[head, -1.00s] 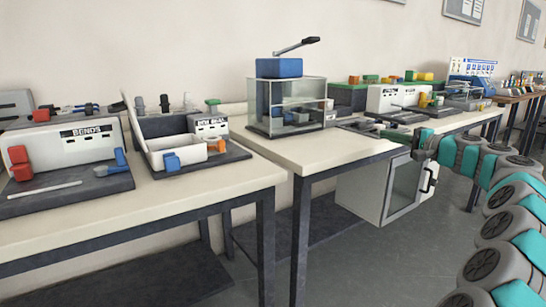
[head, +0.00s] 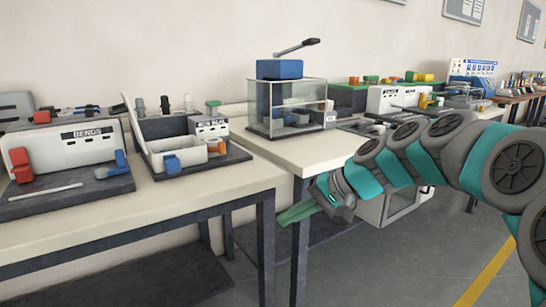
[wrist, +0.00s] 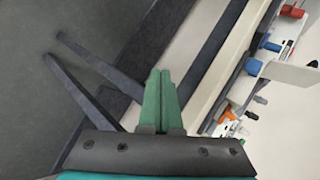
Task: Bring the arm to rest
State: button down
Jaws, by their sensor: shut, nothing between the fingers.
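My gripper (head: 298,212) is at the end of my teal and grey arm, in front of the right-hand table's front edge and below its top in the head view. Its green fingers lie together and hold nothing. In the wrist view the gripper (wrist: 160,75) shows two green fingers side by side, pointing away from the camera. They appear clear of the tables, with floor and table legs beyond them. My arm reaches in from the right and hides part of the right-hand table.
The left table (head: 150,215) carries the BENDS station (head: 75,150) and a station with a white tray (head: 175,150). The right-hand table (head: 285,150) carries a glass-sided box with a blue block (head: 280,69) on top. A grey cabinet (head: 402,206) is under it. Open floor (head: 400,270) lies in front.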

jog(key=s+f+n+g+h, duration=0.1)
jog(key=s+f+h, duration=0.1)
jog(key=s+f, duration=0.35)
jog(key=s+f+n+g+h, duration=0.1)
jog(key=s+f+h, duration=0.15)
jog(key=s, duration=0.65)
jog(key=s+d+f+g+h, duration=0.1)
jog(key=s+d+f, duration=0.3)
jog(key=s, duration=0.5)
jog(key=s+d+f+g+h, duration=0.2)
jog(key=s+d+f+h, duration=0.2)
jog(key=s+d, duration=0.3)
jog(key=s+f, duration=0.1)
jog(key=s, duration=0.1)
jog(key=shift+s+d+f+n, duration=0.25)
jog(key=shift+s+n, duration=0.1)
jog(key=shift+n, duration=0.05)
jog(key=shift+w, duration=0.1)
